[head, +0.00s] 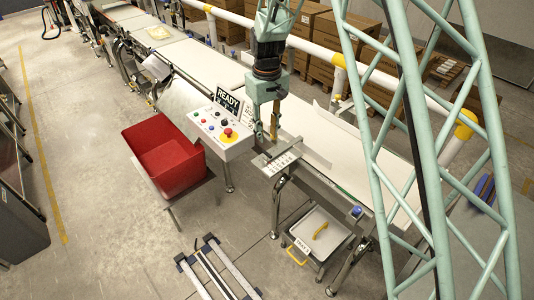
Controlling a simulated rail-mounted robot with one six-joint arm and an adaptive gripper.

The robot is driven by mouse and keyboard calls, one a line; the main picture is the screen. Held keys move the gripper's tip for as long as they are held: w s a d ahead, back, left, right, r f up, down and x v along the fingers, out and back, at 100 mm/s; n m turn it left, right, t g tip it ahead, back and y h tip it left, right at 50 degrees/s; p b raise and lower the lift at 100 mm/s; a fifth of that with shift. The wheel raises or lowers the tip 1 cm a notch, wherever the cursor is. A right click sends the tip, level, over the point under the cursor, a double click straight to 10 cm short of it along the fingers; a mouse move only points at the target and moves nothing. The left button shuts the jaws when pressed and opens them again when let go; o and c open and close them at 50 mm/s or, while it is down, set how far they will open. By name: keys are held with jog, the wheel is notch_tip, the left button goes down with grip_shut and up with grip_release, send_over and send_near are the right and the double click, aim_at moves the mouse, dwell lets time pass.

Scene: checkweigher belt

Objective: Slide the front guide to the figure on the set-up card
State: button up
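My gripper (274,137) points down over the near edge of the white belt (348,150), right of the control panel. Its fingers are small and dark here, with a narrow tan upright piece between or beside them; I cannot tell whether they are open or shut on it. A grey metal guide (314,159) runs along the belt's near side just below and right of the gripper. A white plate with dark marks, apparently a scale (281,163), sits at the belt's front edge.
A red bin (166,157) is further left. A white-and-yellow rail (318,55) runs behind the belt. A grey tray (318,234) is below. Floor at left is clear.

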aim_at(267, 153)
jog(key=shift+f+p, duration=0.4)
jog(key=shift+f, duration=5.2)
grip_shut()
